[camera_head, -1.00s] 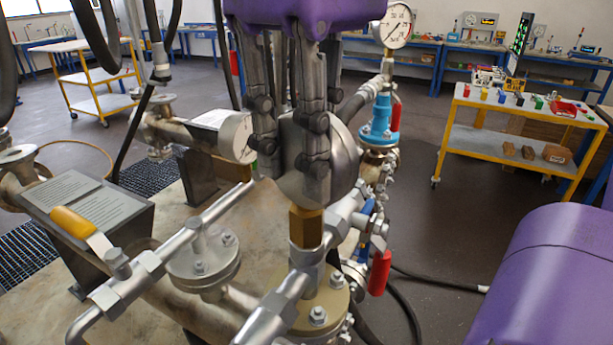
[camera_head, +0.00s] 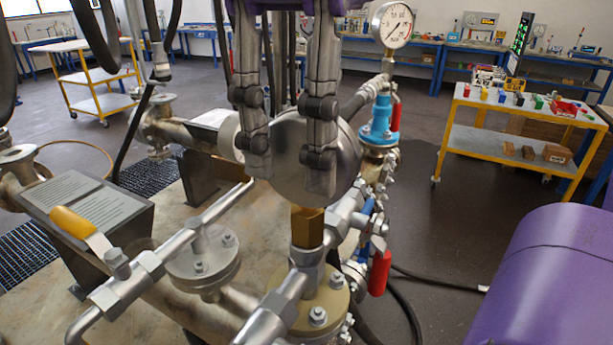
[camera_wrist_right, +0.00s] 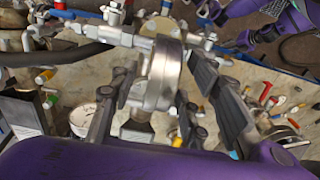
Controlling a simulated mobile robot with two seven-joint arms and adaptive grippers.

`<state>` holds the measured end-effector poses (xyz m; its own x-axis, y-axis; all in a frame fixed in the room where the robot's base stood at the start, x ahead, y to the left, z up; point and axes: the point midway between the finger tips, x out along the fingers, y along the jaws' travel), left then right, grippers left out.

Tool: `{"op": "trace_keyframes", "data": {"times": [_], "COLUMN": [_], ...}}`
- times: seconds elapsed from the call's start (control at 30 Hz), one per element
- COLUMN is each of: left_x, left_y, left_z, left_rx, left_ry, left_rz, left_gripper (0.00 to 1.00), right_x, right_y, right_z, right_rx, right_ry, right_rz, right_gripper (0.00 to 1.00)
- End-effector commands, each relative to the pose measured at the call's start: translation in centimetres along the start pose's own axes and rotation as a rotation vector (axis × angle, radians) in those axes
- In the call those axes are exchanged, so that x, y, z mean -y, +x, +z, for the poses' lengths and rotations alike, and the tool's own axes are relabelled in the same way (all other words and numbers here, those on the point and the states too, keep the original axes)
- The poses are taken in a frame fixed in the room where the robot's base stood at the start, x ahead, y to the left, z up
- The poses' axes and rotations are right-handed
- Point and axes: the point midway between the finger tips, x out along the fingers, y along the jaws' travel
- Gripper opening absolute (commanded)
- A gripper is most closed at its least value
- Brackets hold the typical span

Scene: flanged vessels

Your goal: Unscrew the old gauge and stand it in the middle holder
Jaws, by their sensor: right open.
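A round silver gauge (camera_head: 288,160) stands upright on a brass fitting (camera_head: 307,228) above the pipe flange, its back or side turned to the head camera. My right gripper (camera_head: 290,182) comes down from above with its fingers spread, one on each side of the gauge in that view. In the right wrist view the gauge (camera_wrist_right: 164,72) shows nearly edge-on between the open fingers (camera_wrist_right: 165,85), with gaps beside it. Its dial is hidden. I cannot make out the middle holder.
Another gauge (camera_head: 229,135) stands close behind the left finger, partly hidden. A white-dial gauge (camera_head: 393,25) tops the blue fitting (camera_head: 380,118). A yellow-handled valve (camera_head: 72,222) and pipes lie in front. A yellow cart (camera_head: 520,107) with small coloured items stands at right.

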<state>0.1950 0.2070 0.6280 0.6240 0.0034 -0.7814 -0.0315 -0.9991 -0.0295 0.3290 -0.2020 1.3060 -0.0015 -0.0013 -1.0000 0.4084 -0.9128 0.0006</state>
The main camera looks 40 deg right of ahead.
Motion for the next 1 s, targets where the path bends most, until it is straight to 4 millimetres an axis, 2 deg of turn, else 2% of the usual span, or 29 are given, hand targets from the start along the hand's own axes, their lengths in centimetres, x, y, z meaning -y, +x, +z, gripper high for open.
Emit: {"op": "trace_keyframes", "data": {"times": [0.3,0.5,0.67,1.0], "left_x": [0.0,0.0,0.0,0.0], "left_y": [0.0,0.0,0.0,0.0], "left_z": [0.0,0.0,0.0,-0.2], "left_rx": [0.0,0.0,0.0,-0.002], "left_ry": [0.0,0.0,0.0,0.001], "left_rz": [0.0,0.0,0.0,0.0], "left_gripper": [0.4,0.4,0.4,0.4], "right_x": [0.1,0.0,0.1,0.1], "right_y": [-6.8,-9.8,-10.8,-11.0], "right_z": [-0.1,0.0,0.0,0.1], "right_rx": [-0.005,-0.003,-0.002,-0.002], "right_ry": [0.001,0.0,-0.002,-0.001], "right_rz": [0.0,0.0,-0.001,-0.001], "right_gripper": [0.43,0.43,0.43,0.41]}}
